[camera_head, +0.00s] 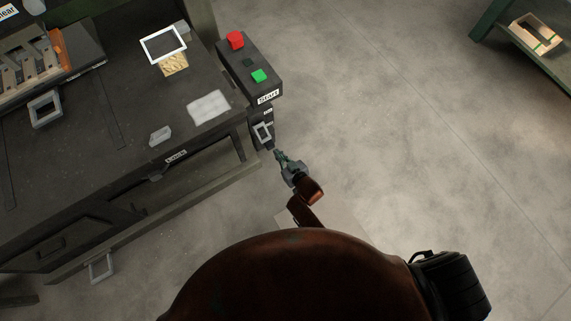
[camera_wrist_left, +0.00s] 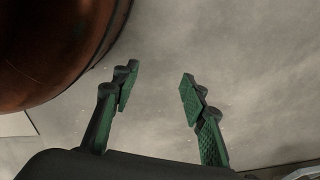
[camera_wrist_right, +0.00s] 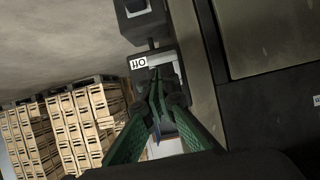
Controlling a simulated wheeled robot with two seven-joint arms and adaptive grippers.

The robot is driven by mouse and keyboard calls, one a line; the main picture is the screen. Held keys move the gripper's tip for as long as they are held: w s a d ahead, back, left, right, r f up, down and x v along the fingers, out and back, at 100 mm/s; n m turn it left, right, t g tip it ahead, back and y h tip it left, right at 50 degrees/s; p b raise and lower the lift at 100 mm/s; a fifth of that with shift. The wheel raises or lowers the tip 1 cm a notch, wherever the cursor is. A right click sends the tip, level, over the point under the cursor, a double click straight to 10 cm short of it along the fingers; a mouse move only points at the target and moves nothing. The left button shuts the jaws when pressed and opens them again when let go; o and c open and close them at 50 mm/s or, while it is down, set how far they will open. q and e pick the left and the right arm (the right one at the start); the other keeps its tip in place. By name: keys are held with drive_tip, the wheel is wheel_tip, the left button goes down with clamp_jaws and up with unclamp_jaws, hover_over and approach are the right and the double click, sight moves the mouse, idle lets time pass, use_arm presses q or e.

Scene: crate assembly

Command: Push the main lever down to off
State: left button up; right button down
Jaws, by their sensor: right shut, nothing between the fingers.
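The main lever has a light grey loop handle (camera_head: 262,132) on a small dark box at the bench's right corner, below the Start button panel. My right gripper (camera_head: 278,154) is shut and empty, just below and right of the handle. In the right wrist view its closed fingertips (camera_wrist_right: 157,78) are at the lever's box, beside the white OFF label (camera_wrist_right: 138,63). They partly hide the grey handle, and I cannot tell whether they touch it. My left gripper (camera_wrist_left: 158,92) is open and empty above bare floor in the left wrist view.
The button panel (camera_head: 248,62) carries a red button (camera_head: 235,40) and a green button (camera_head: 260,76). The dark bench (camera_head: 110,120) fills the left side. Stacked wooden crates (camera_wrist_right: 75,125) show in the right wrist view.

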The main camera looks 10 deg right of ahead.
use_arm(q)
drive_tip(key=s+f+p, duration=0.2)
drive_tip(key=s+f, duration=0.1)
drive_tip(key=s, duration=0.1)
use_arm(e)
drive_tip(key=s+d+r+t+y+b, duration=0.1)
drive_tip(key=s+r+t+b, duration=0.15)
drive_tip(key=s+b, duration=0.35)
use_arm(q)
drive_tip(key=w+d+r+b, duration=0.2)
drive_tip(key=w+r, duration=0.3)
drive_tip(key=r, duration=0.6)
drive_tip(key=w+d+r+b, duration=0.15)
drive_tip(key=w+r, duration=0.35)
drive_tip(key=r, duration=0.5)
drive_tip(key=shift+w+d+f+t+h+b, duration=0.3)
drive_tip(key=shift+w+d+t+b, duration=0.1)
drive_tip(key=shift+w+d, duration=0.25)
drive_tip(key=shift+w+d+f+t+h+b, duration=0.3)
drive_tip(key=shift+w+d+b, duration=0.1)
drive_tip(key=shift+w+d, duration=0.2)
drive_tip(key=shift+w+d+f+t+h+b, duration=0.2)
drive_tip(key=shift+w+d+t+h+b, duration=0.15)
drive_tip(key=shift+w+d, duration=0.25)
use_arm(e)
drive_tip(key=d+f+x, duration=0.1)
drive_tip(key=f+x, duration=0.1)
drive_tip(key=x, duration=1.2)
drive_tip(key=shift+f+t, duration=0.2)
drive_tip(key=shift+t, duration=0.25)
